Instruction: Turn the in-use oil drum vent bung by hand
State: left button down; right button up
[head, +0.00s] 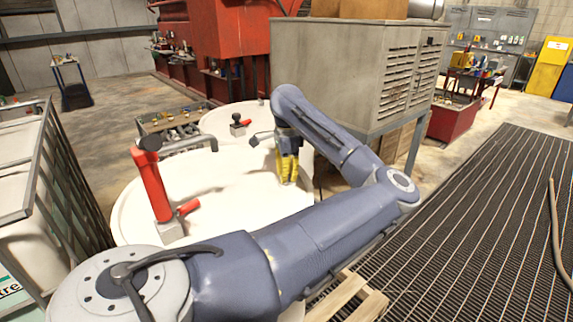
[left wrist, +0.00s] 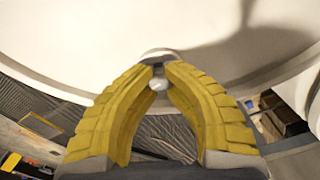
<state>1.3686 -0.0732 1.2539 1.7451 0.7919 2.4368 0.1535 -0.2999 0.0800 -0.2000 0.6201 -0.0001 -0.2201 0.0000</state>
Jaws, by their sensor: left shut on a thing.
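The in-use oil drum (head: 235,190) has a wide white top with a red hand pump (head: 152,188) standing at its left side. My left gripper (head: 289,183) reaches down over the right part of that top, its yellow fingers close together. In the left wrist view, the fingertips of the gripper (left wrist: 159,64) close on a small pale vent bung (left wrist: 158,84) near the rim of the drum top (left wrist: 130,75). In the head view the fingers hide the bung. My right gripper is not in view.
A second white drum (head: 212,122) with a small pump (head: 240,125) stands behind. A large grey louvred cabinet (head: 340,75) rises close behind my left arm. A metal cage (head: 50,190) is at the left. Dark grating (head: 480,230) with a hose (head: 556,235) covers the right.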

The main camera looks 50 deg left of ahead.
pick_arm(q)
jog(key=n, duration=0.4)
jog(key=shift+s+f+n, duration=0.1)
jog(key=shift+f+n, duration=0.15)
jog(key=shift+n, duration=0.05)
jog(key=n, duration=0.3)
jog(key=shift+n, duration=0.4)
jog(key=n, duration=1.3)
jog(key=shift+d, duration=0.1)
jog(key=n, duration=0.9)
jog(key=shift+n, duration=2.1)
